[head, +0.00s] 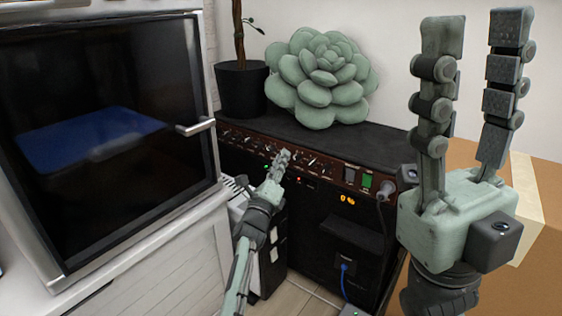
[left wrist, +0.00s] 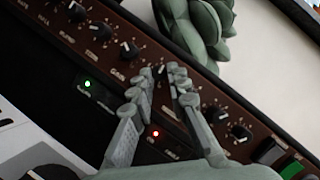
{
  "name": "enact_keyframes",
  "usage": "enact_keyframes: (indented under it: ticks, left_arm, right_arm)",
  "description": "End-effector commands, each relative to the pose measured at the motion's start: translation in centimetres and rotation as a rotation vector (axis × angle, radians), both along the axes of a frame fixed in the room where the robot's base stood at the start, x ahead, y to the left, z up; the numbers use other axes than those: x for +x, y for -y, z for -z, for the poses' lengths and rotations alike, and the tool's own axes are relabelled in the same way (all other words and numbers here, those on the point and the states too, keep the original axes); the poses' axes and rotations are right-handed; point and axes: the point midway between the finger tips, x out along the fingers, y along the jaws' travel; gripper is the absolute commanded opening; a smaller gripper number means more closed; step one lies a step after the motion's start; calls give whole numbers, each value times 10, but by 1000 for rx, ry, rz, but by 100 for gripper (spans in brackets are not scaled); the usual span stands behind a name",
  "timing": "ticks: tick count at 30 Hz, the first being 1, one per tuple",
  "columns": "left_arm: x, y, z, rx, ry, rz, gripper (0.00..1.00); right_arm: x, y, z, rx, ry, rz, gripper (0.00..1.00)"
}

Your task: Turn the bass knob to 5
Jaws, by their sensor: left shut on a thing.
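The amplifier's brown control panel (head: 320,167) carries a row of dark knobs with white pointers. My left gripper (head: 284,156) reaches the middle of this row from the front. In the left wrist view, my left gripper (left wrist: 163,78) has its fingertips closed around one knob (left wrist: 161,70). That knob is mostly hidden between the fingers, and its pointer and label cannot be read, so I cannot tell whether it is the bass knob. My right gripper (head: 475,28) is raised at the right, fingers apart and empty.
A green succulent cushion (head: 322,78) and a black plant pot (head: 241,88) stand on the amplifier's top (head: 390,134). A green-lit switch (head: 367,181) and a plugged cable are at the panel's right end. A glass-fronted machine (head: 105,130) stands close on the left.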

Motion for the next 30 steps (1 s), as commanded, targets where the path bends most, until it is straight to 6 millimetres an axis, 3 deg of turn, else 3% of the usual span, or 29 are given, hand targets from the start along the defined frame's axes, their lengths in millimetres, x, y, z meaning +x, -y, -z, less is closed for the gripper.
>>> enact_keyframes:
  ticks: [16,17,21,30]
  left_arm:
    - [1,-1,-1,19,14,-3,0]
    - [1,-1,-1,19,14,-3,20]
    - [1,-1,-1,18,14,-2,37]
    - [1,-1,-2,19,14,-1,37]
  right_arm:
    - [-2,0,-1,-3,4,-2,40]
    - [-2,0,-1,-4,4,-2,40]
    - [-3,-1,-1,-9,5,-2,40]
    - [-2,-1,0,-3,3,-2,40]
